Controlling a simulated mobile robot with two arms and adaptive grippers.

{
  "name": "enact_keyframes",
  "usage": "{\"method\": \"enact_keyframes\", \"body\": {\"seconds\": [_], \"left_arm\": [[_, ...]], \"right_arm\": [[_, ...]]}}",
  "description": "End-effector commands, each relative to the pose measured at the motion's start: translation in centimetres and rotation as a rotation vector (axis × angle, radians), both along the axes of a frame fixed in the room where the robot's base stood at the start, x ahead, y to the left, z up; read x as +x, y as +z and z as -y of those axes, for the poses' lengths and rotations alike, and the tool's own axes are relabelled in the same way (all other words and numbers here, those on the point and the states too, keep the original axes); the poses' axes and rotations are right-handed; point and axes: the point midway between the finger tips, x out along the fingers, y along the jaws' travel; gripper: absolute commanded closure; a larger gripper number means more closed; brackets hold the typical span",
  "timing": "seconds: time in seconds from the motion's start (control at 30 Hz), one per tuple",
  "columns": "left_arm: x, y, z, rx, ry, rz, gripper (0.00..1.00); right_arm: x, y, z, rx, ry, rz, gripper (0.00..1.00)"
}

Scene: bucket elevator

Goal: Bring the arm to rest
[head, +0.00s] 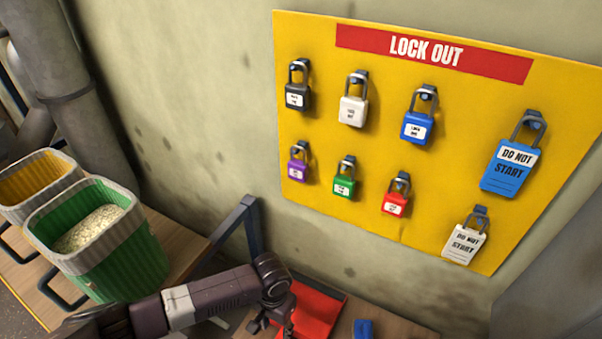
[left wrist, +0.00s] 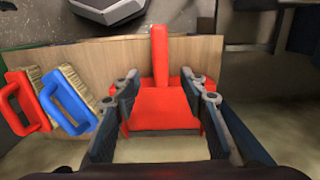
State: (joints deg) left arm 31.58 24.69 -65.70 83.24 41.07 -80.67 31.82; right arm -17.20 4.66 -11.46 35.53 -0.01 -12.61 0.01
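My left arm (head: 215,297) reaches in from the bottom left of the head view. My left gripper (head: 272,325) points down at the lower edge, over a red dustpan (head: 318,308). In the left wrist view the two fingers of this gripper (left wrist: 162,85) stand wide apart. The red dustpan (left wrist: 158,102) shows between and beyond them, its handle pointing away; I see no grip on it. My right gripper is in neither view.
A yellow lockout board (head: 345,215) with several padlocks and tags hangs on the wall. A green bucket (head: 135,265) of pale grains and a yellow bucket (head: 75,172) stand left. Red-handled (left wrist: 22,100) and blue-handled (left wrist: 68,102) brushes lie left of the dustpan in the wrist view.

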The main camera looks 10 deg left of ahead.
Motion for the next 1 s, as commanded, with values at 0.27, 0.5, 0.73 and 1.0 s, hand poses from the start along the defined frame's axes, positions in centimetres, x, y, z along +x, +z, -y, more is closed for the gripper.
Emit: {"method": "enact_keyframes", "body": {"seconds": [0.27, 0.5, 0.73, 1.0], "left_arm": [[-2.7, 0.8, 4.2, -0.096, -0.058, 0.012, 0.61], [-6.8, 5.5, 9.4, -0.286, -0.098, 0.124, 0.61], [-8.5, 9.7, 5.4, -0.298, -0.001, 0.259, 0.61], [-10.8, 12.0, -1.6, -0.194, 0.099, 0.328, 0.61]], "right_arm": [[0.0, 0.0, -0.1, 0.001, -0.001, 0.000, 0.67], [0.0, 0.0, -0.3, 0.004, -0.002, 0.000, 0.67], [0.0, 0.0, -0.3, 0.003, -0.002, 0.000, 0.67], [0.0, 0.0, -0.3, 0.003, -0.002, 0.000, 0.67]]}}
